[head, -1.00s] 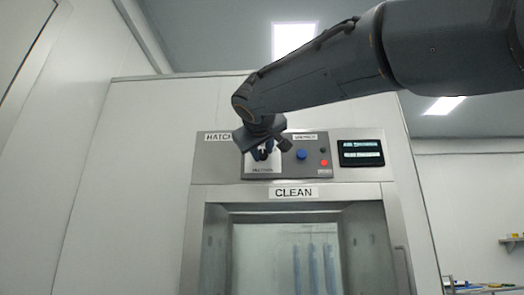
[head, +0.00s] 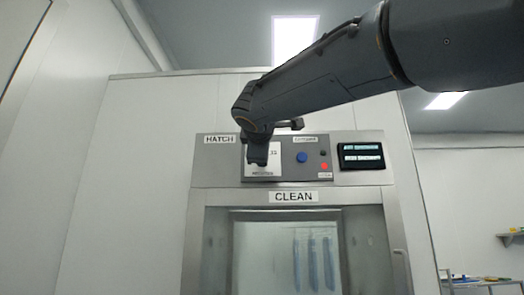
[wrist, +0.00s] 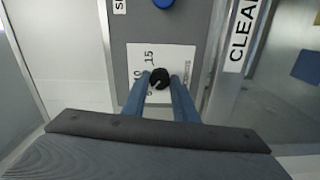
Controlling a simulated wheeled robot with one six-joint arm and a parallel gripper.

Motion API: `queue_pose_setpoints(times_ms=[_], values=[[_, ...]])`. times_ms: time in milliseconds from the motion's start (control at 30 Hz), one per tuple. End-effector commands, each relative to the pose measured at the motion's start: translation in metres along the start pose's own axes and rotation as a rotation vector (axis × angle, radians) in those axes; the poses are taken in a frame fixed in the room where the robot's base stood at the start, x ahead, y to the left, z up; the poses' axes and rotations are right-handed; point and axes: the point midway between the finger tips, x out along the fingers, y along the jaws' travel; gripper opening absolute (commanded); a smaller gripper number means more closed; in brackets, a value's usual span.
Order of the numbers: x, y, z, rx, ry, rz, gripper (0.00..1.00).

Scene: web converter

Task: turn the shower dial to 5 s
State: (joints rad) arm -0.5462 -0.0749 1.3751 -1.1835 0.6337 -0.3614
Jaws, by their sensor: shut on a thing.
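The shower dial is a round black knob (wrist: 159,78) in the wrist view, on a white square scale plate (wrist: 176,58). The numbers 10 and 15 are readable on the plate; the others are hidden or too small. A thin light mark on the knob points toward the lower left of the wrist view, but I cannot read which number it meets. My gripper (wrist: 160,88) is shut on the knob, one blue finger on each side. In the head view my gripper (head: 258,158) covers the knob and part of the scale plate (head: 273,172).
Right of the plate are a blue button (head: 302,157), a red button (head: 324,166) and a small dark one above it. A black display (head: 361,155) with two lines of text is further right. Below the CLEAN sign (head: 293,196) is a glass hatch window (head: 290,255).

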Motion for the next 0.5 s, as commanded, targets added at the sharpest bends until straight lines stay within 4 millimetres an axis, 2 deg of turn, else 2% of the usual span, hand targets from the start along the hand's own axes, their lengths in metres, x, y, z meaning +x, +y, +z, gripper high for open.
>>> queue_pose_setpoints(times_ms=[200,500], values=[[-0.0003,0.0006,-0.0005,-0.114,0.001,0.000,0.04],[0.0000,-0.0005,-0.0005,-0.183,0.001,-0.001,0.04]])
